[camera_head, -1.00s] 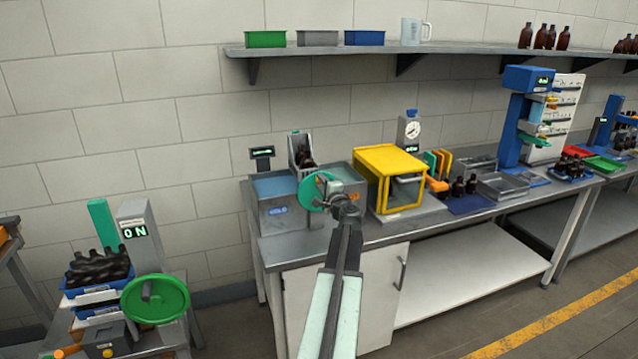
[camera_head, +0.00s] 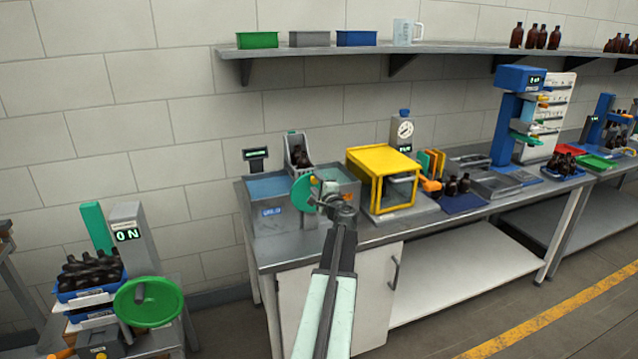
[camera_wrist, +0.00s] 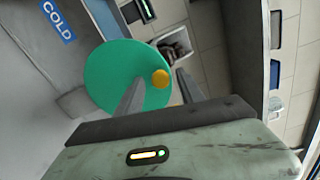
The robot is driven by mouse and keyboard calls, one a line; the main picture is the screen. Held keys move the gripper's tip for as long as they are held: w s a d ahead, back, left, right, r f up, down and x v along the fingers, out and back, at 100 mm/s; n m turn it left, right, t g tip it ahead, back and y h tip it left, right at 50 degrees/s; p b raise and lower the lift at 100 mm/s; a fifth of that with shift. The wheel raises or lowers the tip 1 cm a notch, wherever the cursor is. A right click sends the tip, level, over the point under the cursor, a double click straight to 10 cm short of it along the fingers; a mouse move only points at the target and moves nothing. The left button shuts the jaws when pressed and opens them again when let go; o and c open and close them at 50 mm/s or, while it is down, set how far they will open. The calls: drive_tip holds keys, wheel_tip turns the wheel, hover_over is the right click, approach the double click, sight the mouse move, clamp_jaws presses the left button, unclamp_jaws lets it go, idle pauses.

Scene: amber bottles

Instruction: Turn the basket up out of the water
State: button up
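The grey basket (camera_head: 298,153) holds dark brown bottles and stands raised and tilted at the back of the sink unit, above the water level. It also shows in the wrist view (camera_wrist: 172,45). Blue water (camera_head: 268,187) fills the left basin, whose front carries a COLD label (camera_wrist: 57,22). A green wheel (camera_head: 302,194) is at the front; its face with a yellow knob (camera_wrist: 160,79) fills the middle of the wrist view. My gripper (camera_wrist: 160,76) is open, its fingers on either side of the knob with gaps showing. Contact cannot be told.
A yellow-framed box (camera_head: 382,160) stands close right of my gripper. A small display (camera_head: 256,154) is behind the left basin. A shelf (camera_head: 450,42) with bins hangs above. A second green wheel (camera_head: 148,302) is on a low stand at left.

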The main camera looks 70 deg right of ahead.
drive_tip(key=shift+a, duration=0.1)
drive_tip(key=v, duration=0.7)
drive_tip(key=shift+s+a, duration=0.2)
